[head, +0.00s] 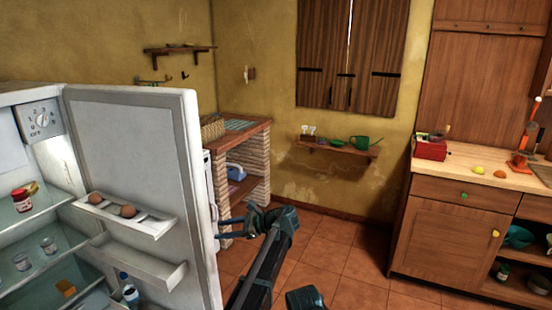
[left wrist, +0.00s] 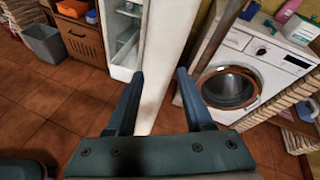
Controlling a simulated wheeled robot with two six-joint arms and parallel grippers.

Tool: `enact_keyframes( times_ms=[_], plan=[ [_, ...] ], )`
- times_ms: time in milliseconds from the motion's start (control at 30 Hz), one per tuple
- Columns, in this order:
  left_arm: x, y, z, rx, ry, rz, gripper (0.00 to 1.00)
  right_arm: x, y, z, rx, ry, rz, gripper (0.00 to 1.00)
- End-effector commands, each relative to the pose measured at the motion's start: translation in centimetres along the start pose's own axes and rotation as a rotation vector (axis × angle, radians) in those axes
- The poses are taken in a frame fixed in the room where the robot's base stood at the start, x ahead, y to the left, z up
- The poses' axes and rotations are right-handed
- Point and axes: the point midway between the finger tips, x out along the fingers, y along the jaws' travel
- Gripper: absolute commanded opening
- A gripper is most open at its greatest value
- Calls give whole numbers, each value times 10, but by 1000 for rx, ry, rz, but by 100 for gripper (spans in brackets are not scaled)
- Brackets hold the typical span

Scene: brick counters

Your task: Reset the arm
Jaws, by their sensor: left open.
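My left gripper (head: 232,223) is beside the outer edge of the open fridge door (head: 135,125) in the head view. In the left wrist view its two fingers (left wrist: 158,75) are spread apart. The white door edge (left wrist: 168,50) shows beyond and between the fingers; I cannot tell whether it touches them. No object is held. My left arm (head: 262,270) reaches up from the bottom of the head view.
The fridge holds a jar (head: 22,200), eggs (head: 127,211) and glasses. A washing machine (left wrist: 285,65) stands right of the door in the wrist view. A wooden cabinet (head: 450,222) stands at right. Tiled floor (head: 350,262) is clear between.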

Motion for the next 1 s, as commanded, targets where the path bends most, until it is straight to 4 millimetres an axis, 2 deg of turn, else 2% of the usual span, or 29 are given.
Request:
enact_keyframes(
  times_ms=[33, 167, 200, 300, 400, 600, 833, 867, 900, 1000],
  plan=[
    [17, 40, -2, -90, 84, 42, 52, 0, 0, 0, 0, 0, 0, 100],
    [38, 110, -26, -353, 298, 186, 52, 0, 0, 0, 0, 0, 0, 100],
    [41, 133, -33, -441, 362, 244, 52, 0, 0, 0, 0, 0, 0, 100],
    [39, 182, -50, -652, 500, 405, 52, 0, 0, 0, 0, 0, 0, 100],
    [31, 216, -61, -816, 591, 552, 52, 0, 0, 0, 0, 0, 0, 100],
    [9, 264, -73, -1052, 697, 804, 52, 0, 0, 0, 0, 0, 0, 100],
    [-20, 305, -76, -1257, 763, 1078, 52, 0, 0, 0, 0, 0, 0, 100],
    [-25, 308, -76, -1276, 768, 1109, 52, -2, 0, 0, 0, 0, 0, 100],
    [-38, 301, -68, -1242, 769, 1085, 52, -15, 1, 1, 0, 0, 0, 100],
    [-61, 301, -60, -1188, 770, 1057, 52, -29, 3, 2, 0, 0, 0, 100]
  ],
)
